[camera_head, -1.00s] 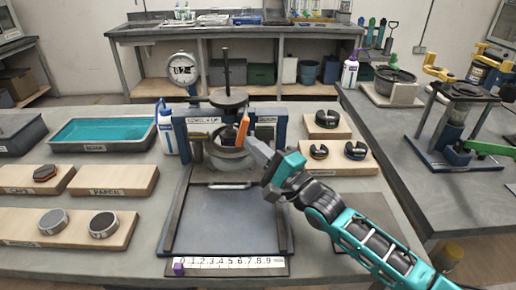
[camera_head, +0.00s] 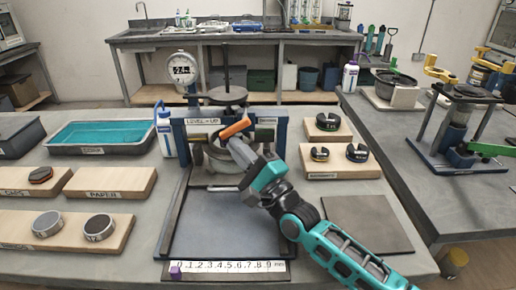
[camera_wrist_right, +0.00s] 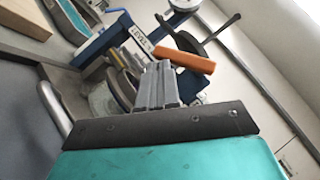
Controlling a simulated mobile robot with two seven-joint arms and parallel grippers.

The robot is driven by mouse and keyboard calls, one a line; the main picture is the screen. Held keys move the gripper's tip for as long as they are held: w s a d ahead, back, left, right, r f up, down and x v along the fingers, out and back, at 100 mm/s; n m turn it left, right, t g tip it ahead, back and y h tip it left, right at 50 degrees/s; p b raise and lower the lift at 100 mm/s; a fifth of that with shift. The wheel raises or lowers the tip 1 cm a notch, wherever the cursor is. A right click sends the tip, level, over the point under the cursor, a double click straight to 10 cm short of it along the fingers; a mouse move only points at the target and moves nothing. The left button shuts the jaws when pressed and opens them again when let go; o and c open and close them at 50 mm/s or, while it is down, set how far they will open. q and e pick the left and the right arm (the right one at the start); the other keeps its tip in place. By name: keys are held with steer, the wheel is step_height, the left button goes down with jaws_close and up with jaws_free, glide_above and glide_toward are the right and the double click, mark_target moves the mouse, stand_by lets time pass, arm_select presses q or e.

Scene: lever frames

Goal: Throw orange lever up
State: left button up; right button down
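The orange lever (camera_head: 236,128) is on the front of the blue press frame (camera_head: 178,140), under the round plate. It slants, its right end higher than its left. In the right wrist view the orange lever (camera_wrist_right: 185,59) lies just past my fingertips. My right gripper (camera_head: 236,147) is just below the lever in the head view, its grey fingers close together. The right gripper's fingers (camera_wrist_right: 157,72) look shut with nothing between them; I cannot tell if they touch the lever. A label with "UP" is on the frame left of the lever. My left gripper is not in view.
A dial gauge (camera_head: 183,68) stands behind the press, a white bottle (camera_head: 165,130) to its left. Wooden blocks with dark rings (camera_head: 357,153) lie right. A teal tray (camera_head: 102,135) and wooden boards (camera_head: 110,182) are left. A ruler strip (camera_head: 225,270) lies in front.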

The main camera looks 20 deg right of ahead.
steer(key=shift+w+a+r, duration=0.2)
steer(key=shift+w+a, duration=0.05)
steer(key=shift+a, duration=0.45)
steer(key=shift+w+a+r, duration=0.15)
steer(key=shift+a+r, duration=0.3)
steer(key=shift+a, duration=0.1)
steer(key=shift+a+r+p, duration=0.15)
steer(key=shift+p, duration=0.15)
steer(key=v, duration=0.7)
steer(key=shift+b, duration=0.35)
